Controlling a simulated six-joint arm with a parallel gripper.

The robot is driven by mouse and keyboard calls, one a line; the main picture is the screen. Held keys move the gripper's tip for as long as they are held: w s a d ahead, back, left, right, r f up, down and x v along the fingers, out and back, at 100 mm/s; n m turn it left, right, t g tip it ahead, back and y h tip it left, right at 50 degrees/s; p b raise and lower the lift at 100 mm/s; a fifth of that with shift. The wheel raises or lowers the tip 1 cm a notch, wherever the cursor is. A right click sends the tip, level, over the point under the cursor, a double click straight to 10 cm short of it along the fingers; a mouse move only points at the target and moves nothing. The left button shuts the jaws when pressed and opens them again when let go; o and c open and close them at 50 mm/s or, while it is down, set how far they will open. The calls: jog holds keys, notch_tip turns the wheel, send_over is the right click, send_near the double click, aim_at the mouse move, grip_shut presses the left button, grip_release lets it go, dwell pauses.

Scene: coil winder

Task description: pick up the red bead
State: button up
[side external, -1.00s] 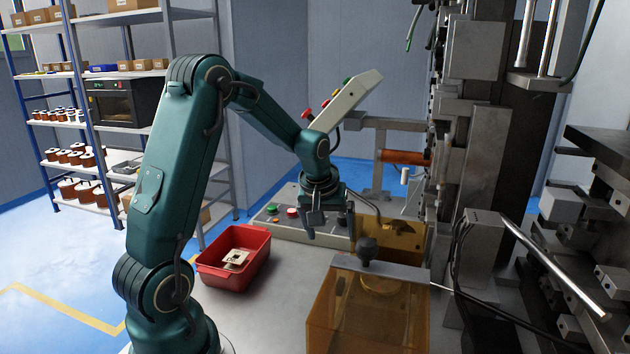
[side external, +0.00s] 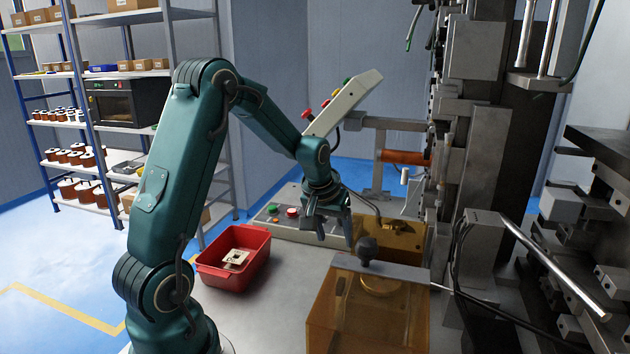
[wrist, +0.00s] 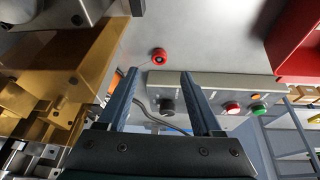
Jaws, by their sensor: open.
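The red bead (wrist: 159,56) lies on the grey table in the wrist view, small and round with a dark centre. It shows just beyond the fingertips, in line with the gap between them. My gripper (wrist: 160,73) is open with nothing between its fingers. In the side external view my gripper (side external: 336,240) hangs over the table, pointing down, behind the amber box. I cannot make out the bead in that view.
An amber box (side external: 340,318) with a black knob (side external: 367,249) stands at the front, with another amber block (side external: 395,240) behind it. A red bin (side external: 216,277) holding a pale part (side external: 236,259) sits at left. A button panel (side external: 272,220) lies behind. Bare table lies between bin and box.

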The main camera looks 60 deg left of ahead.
jog(key=shift+w+f+m, duration=0.15)
jog(key=shift+f+m, duration=0.4)
jog(key=shift+m, duration=0.35)
jog(key=shift+w+a+f, duration=0.1)
jog(key=shift+f, duration=0.15)
jog(key=shift+x, duration=2.25)
grip_shut()
